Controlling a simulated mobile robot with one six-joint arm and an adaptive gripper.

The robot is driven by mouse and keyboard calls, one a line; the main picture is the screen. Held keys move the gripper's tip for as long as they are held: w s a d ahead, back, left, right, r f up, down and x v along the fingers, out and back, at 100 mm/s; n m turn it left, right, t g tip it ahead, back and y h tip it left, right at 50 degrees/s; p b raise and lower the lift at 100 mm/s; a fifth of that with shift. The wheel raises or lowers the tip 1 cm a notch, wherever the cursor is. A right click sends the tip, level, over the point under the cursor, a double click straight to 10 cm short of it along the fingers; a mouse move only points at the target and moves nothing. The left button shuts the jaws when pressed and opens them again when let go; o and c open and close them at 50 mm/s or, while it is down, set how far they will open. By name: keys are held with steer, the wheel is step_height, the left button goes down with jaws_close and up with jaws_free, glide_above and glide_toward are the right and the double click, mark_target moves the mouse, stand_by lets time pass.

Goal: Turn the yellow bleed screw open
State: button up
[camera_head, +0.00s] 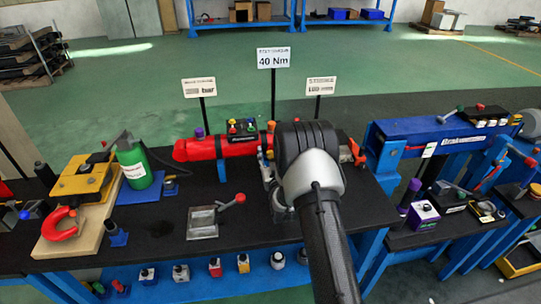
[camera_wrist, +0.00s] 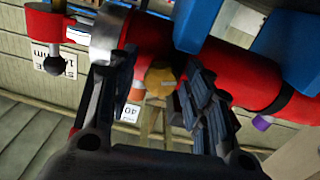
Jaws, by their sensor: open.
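The yellow screw (camera_wrist: 160,77) shows in the wrist view as a round yellow head with a small slot mark. It sits beside the red cylinder (camera_wrist: 240,75) and lies between the two black fingers of my gripper (camera_wrist: 153,90). The fingers are apart, with a gap to the screw visible; I cannot tell how deep it lies between them. In the head view the red cylinder (camera_head: 225,147) lies along the bench, and my arm hides its right part, my gripper and the screw.
A 40 Nm sign (camera_head: 273,58) stands behind. A blue beam (camera_head: 425,130) is at right.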

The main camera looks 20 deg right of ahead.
steer(key=v, duration=1.2)
steer(key=w+a+r+g+y, duration=0.2)
steer(key=a+r, duration=0.1)
steer(key=r, duration=0.4)
steer(key=s+a+r+n+g+y, duration=0.1)
steer(key=s+a+r+g, duration=0.3)
steer(key=s+a+r, duration=0.25)
steer(key=s+a+r+g, duration=0.1)
steer(key=s+a+g, duration=0.1)
steer(key=s, duration=0.7)
steer(key=s+a+r+n+g+y, duration=0.1)
steer(key=s+a+r+g, duration=0.1)
steer(key=s, duration=0.8)
steer(key=s+a+r+g+y, duration=0.1)
steer(key=s+a+r+g, duration=0.1)
steer(key=s, duration=0.8)
steer(key=shift+a+g, duration=0.4)
steer(key=shift+a, duration=0.1)
steer(key=shift+s+r, duration=0.1)
